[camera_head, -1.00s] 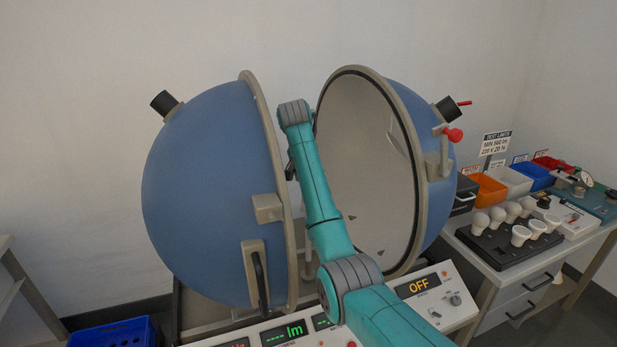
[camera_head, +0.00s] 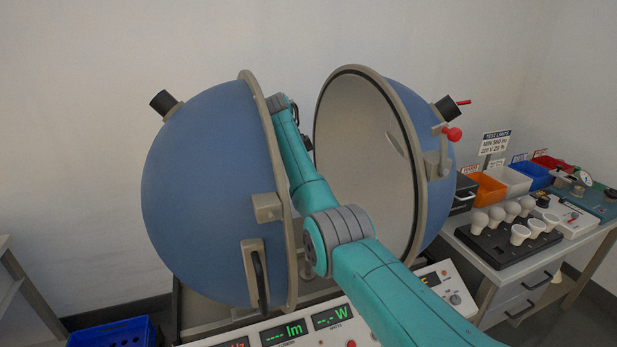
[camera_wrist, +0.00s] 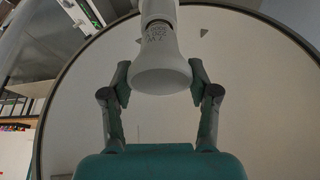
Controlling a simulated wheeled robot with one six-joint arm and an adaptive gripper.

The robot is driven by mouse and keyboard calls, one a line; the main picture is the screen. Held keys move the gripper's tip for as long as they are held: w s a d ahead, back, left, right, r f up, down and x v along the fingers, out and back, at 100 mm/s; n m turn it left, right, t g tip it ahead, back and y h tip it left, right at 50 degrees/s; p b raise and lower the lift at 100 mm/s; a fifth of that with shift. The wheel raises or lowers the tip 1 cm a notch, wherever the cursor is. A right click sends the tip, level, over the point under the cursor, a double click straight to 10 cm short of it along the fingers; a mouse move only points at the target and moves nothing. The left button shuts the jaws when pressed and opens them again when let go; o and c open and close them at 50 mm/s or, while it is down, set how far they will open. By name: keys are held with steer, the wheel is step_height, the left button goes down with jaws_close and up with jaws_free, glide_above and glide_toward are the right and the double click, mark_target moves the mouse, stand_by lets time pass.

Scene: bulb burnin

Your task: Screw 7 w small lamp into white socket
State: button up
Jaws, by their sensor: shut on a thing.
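A white lamp (camera_wrist: 160,72) with a flared wide end and small dark print, too small to read surely, is in the wrist view. My gripper (camera_wrist: 160,80) is shut on the lamp's wide end, one finger on each side. The lamp's narrower neck points to the top of the picture, where a white cylindrical part (camera_wrist: 158,10) runs out of the frame. I cannot tell whether that part is the socket or the lamp's own end. In the head view my arm reaches between the two halves of the open sphere; gripper, lamp and socket are hidden there.
The blue left half-sphere (camera_head: 205,190) and the right half-sphere (camera_head: 365,170) with its pale inside stand close on both sides of my arm. A control panel (camera_head: 300,330) lies in front. Several white lamps stand in a black rack (camera_head: 500,250) on the right bench, near coloured bins (camera_head: 490,190).

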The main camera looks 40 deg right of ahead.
steer(key=shift+s+f, duration=0.1)
steer(key=shift+f, duration=0.1)
steer(key=o, duration=1)
steer(key=shift+r, duration=0.1)
steer(key=n+t, duration=0.1)
steer(key=n, duration=0.1)
steer(key=n+t, duration=0.1)
steer(key=n, duration=0.2)
steer(key=shift+h, duration=0.3)
steer(key=n+t, duration=0.2)
steer(key=n, duration=0.3)
steer(key=shift+n, duration=0.4)
steer(key=n, duration=0.2)
steer(key=n+t+y, duration=0.1)
steer(key=n, duration=0.1)
steer(key=n+y, duration=0.1)
steer(key=n, duration=0.1)
steer(key=shift+w+t, duration=0.25)
steer(key=shift+t, duration=0.05)
steer(key=n+y, duration=0.1)
steer(key=n, duration=0.2)
steer(key=n+y, duration=0.1)
steer(key=n, duration=0.2)
steer(key=shift+w+a+r+t+y, duration=0.1)
steer(key=shift+t+y, duration=0.2)
steer(key=shift+t, duration=0.1)
